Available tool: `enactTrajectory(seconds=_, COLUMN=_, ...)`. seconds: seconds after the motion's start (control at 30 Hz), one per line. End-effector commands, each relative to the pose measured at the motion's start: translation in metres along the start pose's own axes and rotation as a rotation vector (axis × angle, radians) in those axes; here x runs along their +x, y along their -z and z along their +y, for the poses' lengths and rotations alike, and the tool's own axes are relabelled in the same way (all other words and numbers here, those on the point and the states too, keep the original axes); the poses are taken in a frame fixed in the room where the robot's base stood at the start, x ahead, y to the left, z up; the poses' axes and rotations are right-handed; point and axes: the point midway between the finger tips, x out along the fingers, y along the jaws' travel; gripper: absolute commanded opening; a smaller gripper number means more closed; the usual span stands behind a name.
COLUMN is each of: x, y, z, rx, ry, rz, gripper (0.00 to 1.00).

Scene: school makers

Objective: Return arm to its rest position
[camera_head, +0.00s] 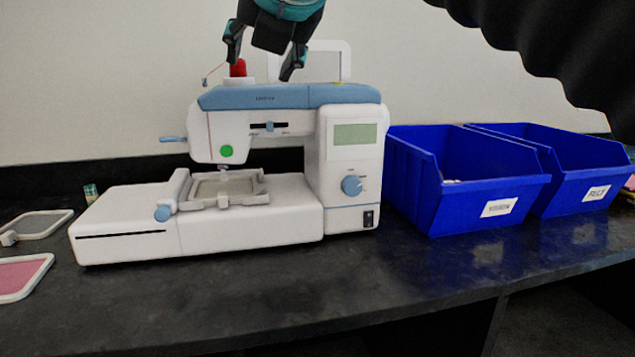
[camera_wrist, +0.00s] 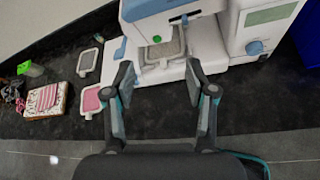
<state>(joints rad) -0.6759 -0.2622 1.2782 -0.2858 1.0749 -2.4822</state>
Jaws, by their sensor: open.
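My gripper (camera_head: 265,55) is at the top of the head view, above the sewing machine. Its two fingers are spread apart with nothing between them. The white and blue sewing machine (camera_head: 290,215) stands on the dark counter, with a red spool (camera_head: 238,68) on top that appears close to the left finger; whether they touch I cannot tell. A grey embroidery hoop (camera_head: 225,188) sits on the machine's bed under the needle. In the wrist view, my open gripper (camera_wrist: 165,85) points toward the counter and the machine (camera_wrist: 207,45).
Two blue bins (camera_head: 420,190) (camera_head: 575,195) with white labels stand to the right of the machine. A grey hoop (camera_head: 38,224) and a pink hoop (camera_head: 22,275) lie at the left. A stack of cloth (camera_wrist: 46,99) shows in the wrist view. The counter's front strip (camera_head: 270,305) is clear.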

Motion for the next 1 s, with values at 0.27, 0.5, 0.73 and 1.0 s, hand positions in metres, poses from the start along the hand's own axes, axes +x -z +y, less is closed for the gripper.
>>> enactTrajectory(seconds=0.27, x=0.02, y=0.049, z=-0.069, rx=0.494, ry=0.125, rz=0.049, gripper=0.56)
enactTrajectory(seconds=0.5, x=0.034, y=0.117, z=-0.147, rx=1.093, ry=0.291, rz=0.038, gripper=0.56)
enactTrajectory(seconds=0.73, x=0.037, y=0.195, z=-0.216, rx=1.677, ry=0.46, rz=-0.054, gripper=0.56)
enactTrajectory(seconds=1.0, x=0.031, y=0.299, z=-0.286, rx=2.36, ry=0.652, rz=-0.281, gripper=0.56)
